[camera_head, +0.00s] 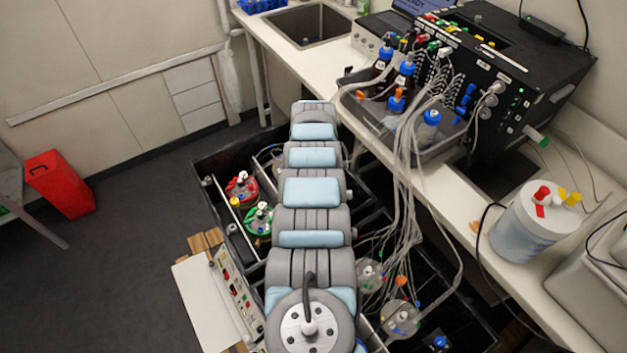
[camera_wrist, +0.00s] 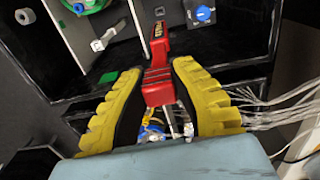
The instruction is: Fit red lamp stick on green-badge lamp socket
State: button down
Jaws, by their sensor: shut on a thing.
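My gripper (camera_wrist: 158,72) shows in the wrist view with two ribbed yellow fingers. It is shut on the red lamp stick (camera_wrist: 160,88), which points up the picture between the fingers, with thin pale prongs at its lower end. A small green badge (camera_wrist: 108,77) lies on a dark surface to the left of the left fingertip, apart from the stick. A small grey metal fitting (camera_wrist: 103,40) sits on the grey panel above the badge; I cannot tell if it is the lamp socket. In the head view my arm hides the gripper and stick.
A green-lidded vessel (camera_head: 259,218) and a red-lidded vessel (camera_head: 241,187) stand in the dark shaker left of my arm. Loose tubes (camera_head: 408,175) hang from the bench right of it. A control panel (camera_head: 237,297) lies at the front left.

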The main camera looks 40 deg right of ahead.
jog(key=shift+f+b, duration=4.5)
jog(key=shift+f, duration=2.15)
notch_tip(320, 180, down, 4)
jog(key=b, duration=0.5)
jog(key=shift+f, duration=0.1)
jog(key=shift+b, duration=0.45)
jog(key=shift+f+b, duration=1)
jog(key=shift+b, duration=0.5)
